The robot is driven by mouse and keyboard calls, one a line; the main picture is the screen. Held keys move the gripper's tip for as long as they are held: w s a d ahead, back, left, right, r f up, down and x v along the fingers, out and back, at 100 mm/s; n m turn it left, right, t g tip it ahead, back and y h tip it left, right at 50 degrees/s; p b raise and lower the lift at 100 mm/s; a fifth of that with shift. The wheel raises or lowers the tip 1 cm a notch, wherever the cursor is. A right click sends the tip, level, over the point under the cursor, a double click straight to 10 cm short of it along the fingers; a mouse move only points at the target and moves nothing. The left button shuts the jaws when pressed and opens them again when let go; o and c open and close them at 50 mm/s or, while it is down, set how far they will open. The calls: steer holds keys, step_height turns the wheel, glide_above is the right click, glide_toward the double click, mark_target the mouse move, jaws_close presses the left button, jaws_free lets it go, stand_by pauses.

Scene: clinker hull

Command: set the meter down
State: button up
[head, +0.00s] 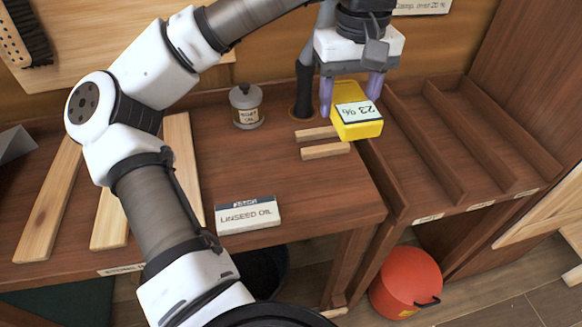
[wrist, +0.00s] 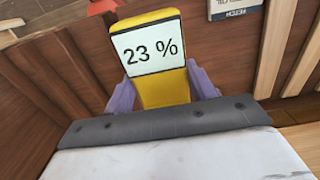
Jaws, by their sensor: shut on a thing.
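The meter (head: 358,122) is a yellow block with a pale display reading "23 %". My gripper (head: 351,94) has purple fingers and is shut on it, with one finger on each side. In the head view the meter is by the right end of the bench (head: 310,195), close to two short wooden strips (head: 325,151). I cannot tell whether it touches anything below. In the wrist view the meter (wrist: 152,50) stands between my fingertips with its display facing the camera.
A slotted wooden rack (head: 455,140) adjoins the bench on the right. Long planks (head: 110,215) lie at left. A red canister (head: 405,283) stands on the floor.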

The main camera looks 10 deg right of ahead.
mark_target(332, 189)
step_height(332, 189, down, 20)
steer(key=p, duration=0.3)
steer(key=shift+f+b, duration=0.15)
steer(key=shift+b, duration=0.15)
steer(key=o, duration=1.1)
steer(key=shift+r, duration=0.2)
step_height(332, 189, up, 12)
steer(key=shift+b, duration=1.1)
